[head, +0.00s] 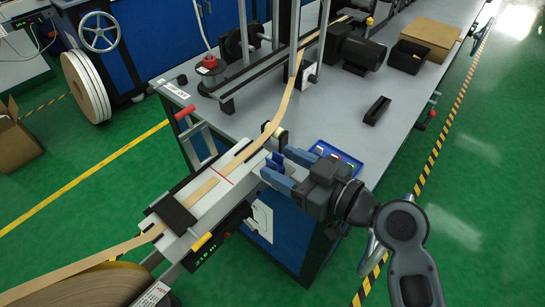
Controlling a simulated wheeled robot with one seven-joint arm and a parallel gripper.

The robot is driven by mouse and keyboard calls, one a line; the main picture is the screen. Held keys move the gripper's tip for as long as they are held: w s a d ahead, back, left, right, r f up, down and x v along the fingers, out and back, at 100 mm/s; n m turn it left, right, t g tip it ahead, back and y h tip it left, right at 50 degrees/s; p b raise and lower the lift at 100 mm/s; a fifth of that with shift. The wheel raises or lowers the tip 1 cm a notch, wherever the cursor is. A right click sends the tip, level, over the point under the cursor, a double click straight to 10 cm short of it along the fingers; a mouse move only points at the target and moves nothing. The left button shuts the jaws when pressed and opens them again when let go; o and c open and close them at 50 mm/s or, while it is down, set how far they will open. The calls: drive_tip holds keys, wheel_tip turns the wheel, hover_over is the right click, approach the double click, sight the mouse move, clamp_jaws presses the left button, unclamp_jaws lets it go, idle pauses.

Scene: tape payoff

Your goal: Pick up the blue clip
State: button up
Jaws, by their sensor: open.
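My gripper (276,161) reaches in from the right with its two blue fingers apart, at the right side of the white splicing block (226,175). A small blue piece (275,159) shows between the fingertips. It looks like the blue clip, but it is small and partly hidden, and I cannot tell whether a finger touches it. A blue tray (318,147) with small coloured pieces lies just behind my gripper on the grey bench (349,132).
A tan tape (283,105) runs across the block from a large roll (80,290) at the lower left. A black bin (377,110), a motor (358,52) and a red-topped knob (209,62) stand on the bench.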

sight(267, 156)
drive_tip(key=p+x, duration=0.1)
drive_tip(key=x, duration=0.2)
drive_tip(key=shift+w+a+r, duration=0.1)
drive_tip(key=shift+w+a, duration=0.2)
drive_tip(key=shift+w+a+f, duration=0.2)
drive_tip(key=shift+a, duration=0.1)
drive_tip(key=c, duration=1)
